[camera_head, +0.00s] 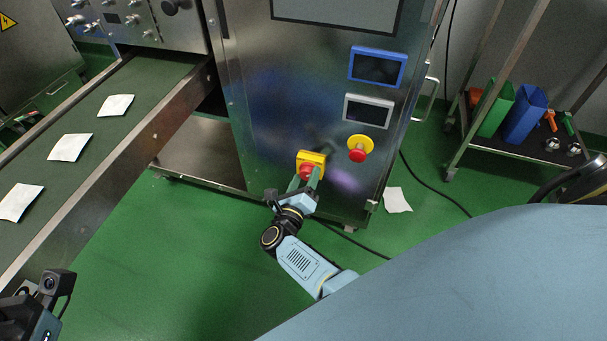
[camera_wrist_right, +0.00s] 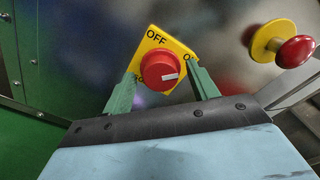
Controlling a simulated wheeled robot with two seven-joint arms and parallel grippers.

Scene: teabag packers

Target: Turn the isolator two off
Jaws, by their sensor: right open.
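The isolator is a yellow plate (camera_head: 318,158) with a round red knob (camera_head: 306,172) on the steel cabinet front. In the right wrist view the red knob (camera_wrist_right: 158,70) has a white mark pointing right, towards the partly hidden "ON" label, and "OFF" is printed at the top of the yellow plate (camera_wrist_right: 152,42). My right gripper (camera_head: 305,178) is open, with one green finger on each side of the knob. I cannot tell whether the fingers touch it. My left wrist (camera_head: 45,295) shows at the lower left corner; its fingers are not clear.
A red emergency button (camera_head: 357,155) on a yellow disc sits right of the isolator, below two small screens. A conveyor (camera_head: 105,140) with white teabags runs at the left. A cart (camera_head: 510,155) with bins stands at the right. Green floor is open in front.

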